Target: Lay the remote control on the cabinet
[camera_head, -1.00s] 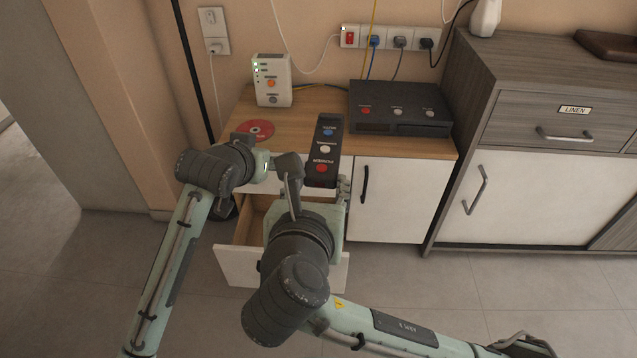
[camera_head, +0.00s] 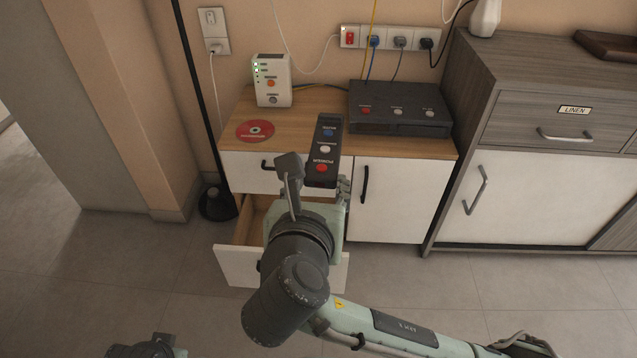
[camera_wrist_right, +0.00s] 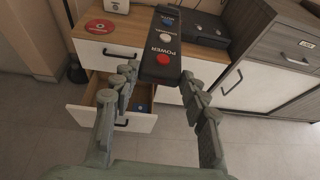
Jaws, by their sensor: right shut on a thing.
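The remote control (camera_head: 325,150) is long and black with blue, white and red buttons. My right gripper (camera_head: 322,186) is shut on its near end; in the right wrist view the remote control (camera_wrist_right: 163,50) sits between the fingers (camera_wrist_right: 160,85). It overlaps the front edge of the low cabinet (camera_head: 290,119), which has a wooden top and white fronts. Whether it touches the top cannot be told.
A red disc (camera_head: 255,131), a white router (camera_head: 272,82) and a black box (camera_head: 400,112) stand on the cabinet top. The lower drawer (camera_head: 240,265) is open. A taller grey linen cabinet (camera_head: 500,80) stands at the right. Bare wood lies between disc and box.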

